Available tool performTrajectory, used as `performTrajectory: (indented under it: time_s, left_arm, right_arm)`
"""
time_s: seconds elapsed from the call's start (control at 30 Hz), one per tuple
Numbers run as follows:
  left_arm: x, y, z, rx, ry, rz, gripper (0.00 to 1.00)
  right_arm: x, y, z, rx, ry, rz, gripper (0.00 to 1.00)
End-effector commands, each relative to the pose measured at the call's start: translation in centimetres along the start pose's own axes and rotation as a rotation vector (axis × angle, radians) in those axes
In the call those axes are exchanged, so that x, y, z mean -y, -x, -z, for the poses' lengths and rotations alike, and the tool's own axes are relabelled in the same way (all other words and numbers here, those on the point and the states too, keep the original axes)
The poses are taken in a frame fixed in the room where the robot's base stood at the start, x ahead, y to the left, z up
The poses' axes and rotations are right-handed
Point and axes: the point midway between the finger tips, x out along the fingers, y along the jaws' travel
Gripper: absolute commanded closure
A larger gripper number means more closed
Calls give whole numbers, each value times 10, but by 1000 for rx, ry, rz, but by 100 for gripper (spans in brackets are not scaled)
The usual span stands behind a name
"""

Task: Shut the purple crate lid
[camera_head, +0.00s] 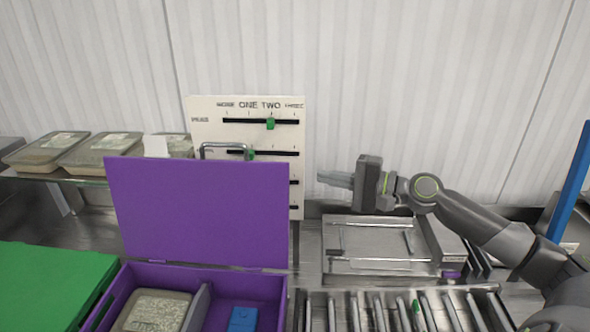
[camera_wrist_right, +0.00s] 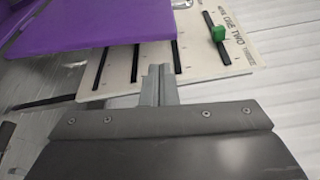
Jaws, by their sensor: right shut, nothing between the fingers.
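The purple crate (camera_head: 118,296) stands at the lower left of the head view, cut off by the bottom edge. Its purple lid (camera_head: 195,212) is up, standing nearly upright at the back of the crate. The lid also shows at the upper left of the right wrist view (camera_wrist_right: 100,45). Inside the crate are a packed container (camera_head: 153,312) and a blue block (camera_head: 243,319), with a grey divider between them. My right gripper (camera_head: 322,178) is shut and empty, to the right of the lid and apart from it, pointing left. It also shows in the right wrist view (camera_wrist_right: 158,70). My left gripper is not in view.
A white slider board (camera_head: 210,108) with green knobs stands behind the lid. A green lid or panel (camera_head: 45,285) lies left of the crate. Several packed containers (camera_head: 100,150) sit on a shelf at the back left. A metal rack (camera_head: 400,290) lies right of the crate.

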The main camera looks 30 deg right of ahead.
Motion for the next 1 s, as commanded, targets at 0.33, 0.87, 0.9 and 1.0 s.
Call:
performTrajectory:
  time_s: [0.33,0.87,0.9,1.0]
  left_arm:
    - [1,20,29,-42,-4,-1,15]
    - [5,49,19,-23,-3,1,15]
    - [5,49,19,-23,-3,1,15]
    - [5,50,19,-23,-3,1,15]
  right_arm:
    - [4,-28,0,-2,-5,4,100]
    - [1,-76,1,-4,-2,-1,100]
    - [1,-78,1,-4,-2,-1,100]
    - [0,-81,1,-4,-2,-1,100]
